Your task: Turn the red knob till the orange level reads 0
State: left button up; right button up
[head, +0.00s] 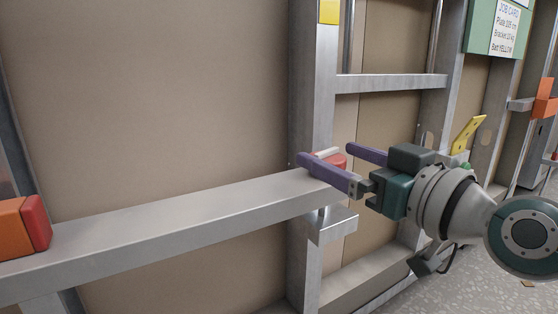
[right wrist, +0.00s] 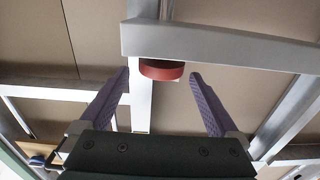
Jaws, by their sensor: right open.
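The red knob (head: 338,160) is at the metal upright, where the long rail ends. In the right wrist view the red knob (right wrist: 162,70) is a round disc below a metal bar, between the two fingertips. My right gripper (head: 327,155) is open, its purple fingers on either side of the knob; its fingers also show in the right wrist view (right wrist: 160,78). I see no grip on the knob. An orange block with a red end (head: 20,228), perhaps the level, lies on the rail at the left, cut off by the picture edge. No reading shows. My left gripper is not in view.
The sloping metal rail (head: 180,222) crosses in front of brown wall panels. A green board with a job card (head: 505,30) hangs at upper right. A yellow bracket (head: 468,134) and another orange piece (head: 545,100) are at the right. Speckled floor shows at lower right.

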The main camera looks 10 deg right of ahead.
aim_at(325, 149)
jog(key=shift+b+x, duration=0.4)
jog(key=shift+x, duration=1.2)
jog(key=shift+c, duration=0.4)
jog(key=c, duration=1.3)
jog(key=h+p, duration=0.1)
jog(key=p, duration=0.1)
jog(key=m+h+p, duration=0.1)
jog(key=p, duration=0.1)
jog(key=shift+r+m+t, duration=0.25)
jog(key=shift+m+t, duration=0.05)
jog(key=shift+f+h+p, duration=0.25)
jog(key=shift+h+p, duration=0.05)
jog(key=shift+p, duration=0.25)
jog(key=shift+f, duration=0.1)
jog(key=o, duration=1.4)
